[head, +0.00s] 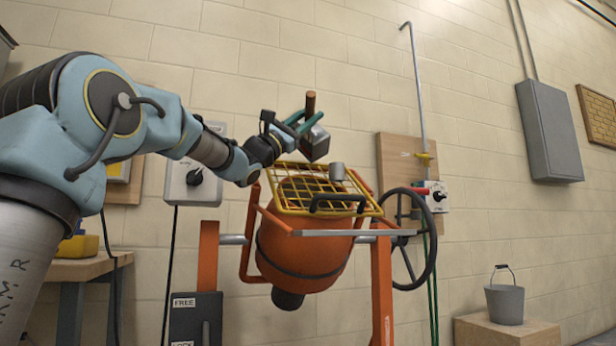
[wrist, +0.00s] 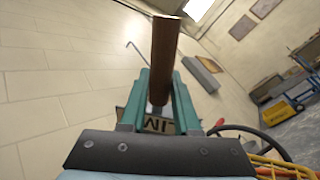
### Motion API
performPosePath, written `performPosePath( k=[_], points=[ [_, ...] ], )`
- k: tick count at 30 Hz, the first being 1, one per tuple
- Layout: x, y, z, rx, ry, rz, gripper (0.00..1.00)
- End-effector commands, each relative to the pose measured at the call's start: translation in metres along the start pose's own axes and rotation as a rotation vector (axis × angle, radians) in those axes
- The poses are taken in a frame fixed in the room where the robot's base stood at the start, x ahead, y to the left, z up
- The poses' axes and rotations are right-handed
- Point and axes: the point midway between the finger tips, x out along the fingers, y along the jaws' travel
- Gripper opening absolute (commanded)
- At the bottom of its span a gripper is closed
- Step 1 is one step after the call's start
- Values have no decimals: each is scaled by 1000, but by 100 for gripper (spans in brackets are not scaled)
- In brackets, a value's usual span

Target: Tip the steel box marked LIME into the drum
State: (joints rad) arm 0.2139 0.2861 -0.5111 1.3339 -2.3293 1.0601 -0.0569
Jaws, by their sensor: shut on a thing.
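The steel box (head: 316,143) hangs in my gripper (head: 303,122) above the drum's mouth and looks tilted. Its brown round handle (head: 310,101) is between my teal fingers and sticks up past them. In the wrist view the handle (wrist: 164,58) stands between the fingers (wrist: 160,95), and part of the marking, like "LIM", shows on the box (wrist: 160,125) behind them. The orange drum (head: 300,245) sits in its frame with its mouth up under a yellow grid (head: 290,184). The inside of the box is hidden, and nothing is seen falling from it.
A small grey cylinder (head: 337,171) stands on the grid, near the box. A black handle (head: 337,204) is at the grid's front. A black handwheel (head: 410,238) is right of the drum. A bucket (head: 504,299) stands on a wooden block at lower right.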

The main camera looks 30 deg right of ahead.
Motion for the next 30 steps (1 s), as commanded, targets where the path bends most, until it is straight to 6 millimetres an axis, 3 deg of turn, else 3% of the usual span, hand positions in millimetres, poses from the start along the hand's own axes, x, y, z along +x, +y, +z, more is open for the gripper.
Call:
performPosePath(
  k=[24,30],
  points=[
    [54,-2,9,39,171,-312,0],
    [49,-9,4,43,180,-330,0]
  ],
)
